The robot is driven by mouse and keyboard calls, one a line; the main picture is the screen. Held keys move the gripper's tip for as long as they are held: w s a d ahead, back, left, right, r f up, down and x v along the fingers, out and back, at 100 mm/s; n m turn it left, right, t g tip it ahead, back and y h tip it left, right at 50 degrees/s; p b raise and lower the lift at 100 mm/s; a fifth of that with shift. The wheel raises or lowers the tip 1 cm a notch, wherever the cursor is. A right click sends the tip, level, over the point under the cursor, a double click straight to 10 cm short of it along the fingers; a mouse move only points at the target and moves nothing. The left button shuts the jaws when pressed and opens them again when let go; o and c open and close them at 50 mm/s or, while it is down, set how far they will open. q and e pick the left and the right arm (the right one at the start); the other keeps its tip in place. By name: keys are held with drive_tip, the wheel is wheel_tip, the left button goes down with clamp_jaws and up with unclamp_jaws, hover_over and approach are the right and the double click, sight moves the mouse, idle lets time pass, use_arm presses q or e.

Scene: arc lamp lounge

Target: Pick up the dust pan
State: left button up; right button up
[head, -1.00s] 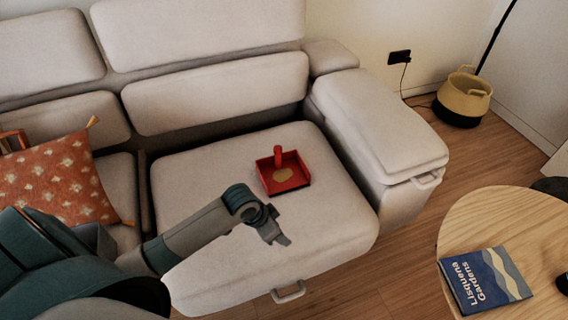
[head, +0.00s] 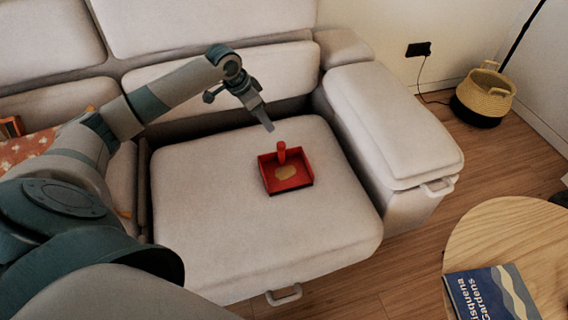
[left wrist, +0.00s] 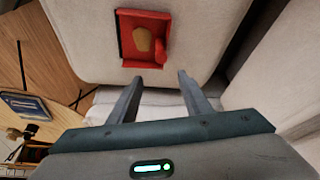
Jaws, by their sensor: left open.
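The red dust pan (head: 287,183) lies on the sofa's seat cushion, with a tan patch in its tray and a short red handle (head: 282,152) standing up at its back edge. My left gripper (head: 269,128) is above and just behind the handle, pointing down, apart from it. In the left wrist view the dust pan (left wrist: 130,58) shows beyond the fingertips. The two fingers of the left gripper (left wrist: 160,78) are spread with nothing between them. My right gripper is not in view.
The sofa backrest (head: 225,82) stands behind the arm, and the armrest (head: 390,125) is to the right. The seat cushion (head: 215,230) is clear around the pan. A round wooden table (head: 500,235) with a blue book (head: 490,292) and a basket (head: 484,95) are at right.

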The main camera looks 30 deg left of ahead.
use_arm(q)
drive_tip(key=shift+f, duration=0.1)
hover_over(279, 144)
drive_tip(key=s, duration=0.2)
wheel_tip(279, 144, down, 10)
drive_tip(key=shift+w+a+f+b, duration=0.1)
drive_tip(key=shift+w+a+b, duration=0.05)
drive_tip(key=shift+b, duration=0.25)
drive_tip(key=shift+w+f, duration=0.2)
drive_tip(key=shift+f, duration=0.25)
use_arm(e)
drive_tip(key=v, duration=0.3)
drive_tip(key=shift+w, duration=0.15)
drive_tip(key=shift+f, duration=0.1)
use_arm(q)
drive_tip(key=shift+w+f, duration=0.15)
drive_tip(key=shift+f, duration=0.3)
drive_tip(key=x, duration=0.3)
drive_tip(key=shift+f, duration=0.1)
drive_tip(key=shift+w+f+b, duration=0.2)
drive_tip(key=shift+f+b, duration=0.1)
drive_tip(key=shift+f, duration=0.2)
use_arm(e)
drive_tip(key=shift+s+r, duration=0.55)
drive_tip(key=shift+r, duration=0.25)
